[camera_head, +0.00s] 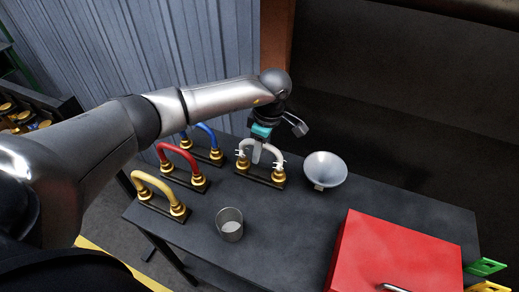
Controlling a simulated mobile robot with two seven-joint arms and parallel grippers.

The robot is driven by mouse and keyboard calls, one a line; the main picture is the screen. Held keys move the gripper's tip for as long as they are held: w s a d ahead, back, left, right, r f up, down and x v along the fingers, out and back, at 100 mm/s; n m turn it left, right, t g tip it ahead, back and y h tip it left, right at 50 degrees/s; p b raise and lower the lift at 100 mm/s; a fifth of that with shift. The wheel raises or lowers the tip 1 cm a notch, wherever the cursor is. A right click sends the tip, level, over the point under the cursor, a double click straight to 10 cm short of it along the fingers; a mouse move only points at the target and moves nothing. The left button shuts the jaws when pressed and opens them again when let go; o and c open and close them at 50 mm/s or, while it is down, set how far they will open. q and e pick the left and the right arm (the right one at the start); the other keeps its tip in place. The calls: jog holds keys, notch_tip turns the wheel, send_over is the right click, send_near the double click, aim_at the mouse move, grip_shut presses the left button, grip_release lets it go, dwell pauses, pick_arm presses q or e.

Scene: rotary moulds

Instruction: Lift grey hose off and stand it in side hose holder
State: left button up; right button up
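The grey hose (277,156) is a pale arch standing upright, its two ends at gold fittings on a dark base on the table. My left gripper (257,156) points down at the top of this arch, with a finger overlapping the hose in the picture. Whether its fingers are closed on the hose cannot be told from here. Which base counts as the side hose holder is not clear. My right gripper is not in view.
Blue (207,133), red (178,150) and yellow (158,184) hoses stand in similar bases to the left. A pale funnel (326,169) is right of the grey hose. A grey cup (230,225) and a red box (390,255) stand nearer.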

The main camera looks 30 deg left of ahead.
pick_arm(q)
jog(key=shift+o, duration=1.1)
notch_tip(320, 180, up, 15)
jog(key=d, duration=0.2)
jog(key=shift+d, duration=0.15)
